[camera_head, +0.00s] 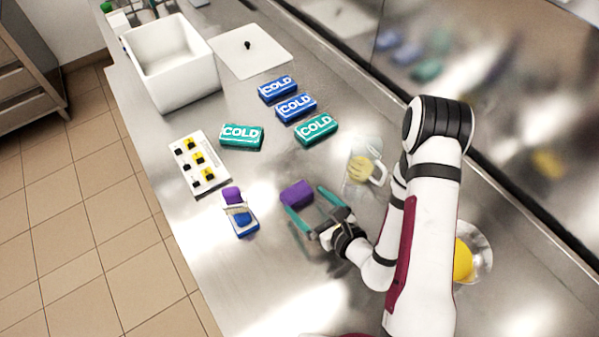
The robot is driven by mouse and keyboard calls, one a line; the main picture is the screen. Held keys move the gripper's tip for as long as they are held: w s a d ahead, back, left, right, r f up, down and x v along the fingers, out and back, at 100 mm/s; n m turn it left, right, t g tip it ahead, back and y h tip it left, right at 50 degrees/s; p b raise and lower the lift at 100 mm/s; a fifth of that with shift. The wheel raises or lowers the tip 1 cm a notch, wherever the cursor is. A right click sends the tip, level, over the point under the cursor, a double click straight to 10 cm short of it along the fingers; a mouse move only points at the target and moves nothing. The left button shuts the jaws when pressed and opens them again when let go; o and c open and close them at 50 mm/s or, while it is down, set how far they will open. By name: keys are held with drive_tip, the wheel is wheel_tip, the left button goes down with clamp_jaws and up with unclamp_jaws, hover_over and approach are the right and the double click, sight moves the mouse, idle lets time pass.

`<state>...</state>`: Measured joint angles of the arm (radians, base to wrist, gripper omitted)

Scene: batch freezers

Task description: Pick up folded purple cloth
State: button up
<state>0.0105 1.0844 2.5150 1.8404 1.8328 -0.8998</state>
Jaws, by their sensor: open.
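The folded purple cloth (295,192) appears as a small purple block on the steel counter, near the middle of the view. My gripper (304,199) is open, with its two teal fingers spread apart. The fingertips are close to the cloth's near side, one at its lower left and one at its right. I cannot tell whether they touch it or how high they are above the counter. Nothing is held between the fingers.
Blue and teal COLD packs (295,107), a switch panel (199,165) and a white bin (186,84) are farther back. Counter (275,265) in front is clear.

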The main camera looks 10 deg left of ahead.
sight(295, 190)
drive_tip(key=x, duration=0.7)
drive_tip(key=shift+w+a+f, duration=0.1)
drive_tip(key=shift+f, duration=0.05)
drive_tip(key=c, duration=1)
